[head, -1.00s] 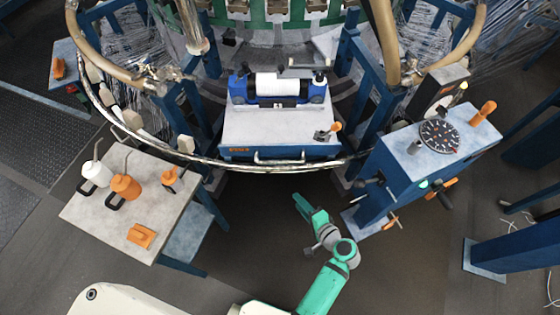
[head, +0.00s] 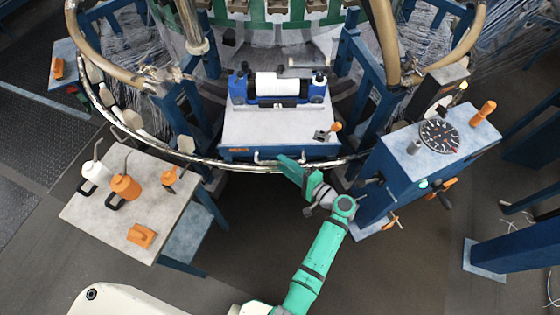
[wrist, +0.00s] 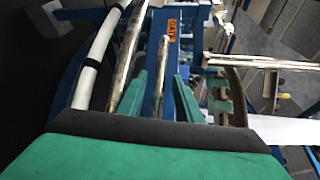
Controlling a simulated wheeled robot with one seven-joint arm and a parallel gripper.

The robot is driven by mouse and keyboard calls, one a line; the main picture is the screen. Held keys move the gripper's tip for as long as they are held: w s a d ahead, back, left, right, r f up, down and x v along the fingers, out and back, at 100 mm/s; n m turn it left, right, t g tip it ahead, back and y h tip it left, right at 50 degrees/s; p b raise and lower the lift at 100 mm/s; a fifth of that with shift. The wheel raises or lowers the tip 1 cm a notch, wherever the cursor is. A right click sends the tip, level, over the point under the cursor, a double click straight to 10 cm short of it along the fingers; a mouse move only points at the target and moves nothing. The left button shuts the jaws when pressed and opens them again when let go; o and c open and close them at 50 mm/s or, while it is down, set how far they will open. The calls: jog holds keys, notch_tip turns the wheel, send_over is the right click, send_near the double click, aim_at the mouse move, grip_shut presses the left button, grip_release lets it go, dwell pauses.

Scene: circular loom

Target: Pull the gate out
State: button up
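The gate (head: 224,151) is a blue front below the grey tabletop at the middle of the loom, marked with an orange label. The label also shows on the gate in the wrist view (wrist: 172,30). Its metal bar handle (head: 259,158) is partly hidden by my green gripper (head: 285,160) in the head view. In the wrist view my gripper (wrist: 158,88) is open, and the handle bar (wrist: 161,62) lies in line with the gap between its two fingers. Contact with the bar cannot be told.
The loom's curved metal ring (head: 212,161) runs by the gate front; it passes close to the fingers in the wrist view (wrist: 128,55). A blue cabinet with a dial (head: 408,160) stands close on the right. A side table (head: 105,215) with bottles stands left. Floor before the gate is clear.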

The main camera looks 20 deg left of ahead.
jog(key=shift+x, duration=1.4)
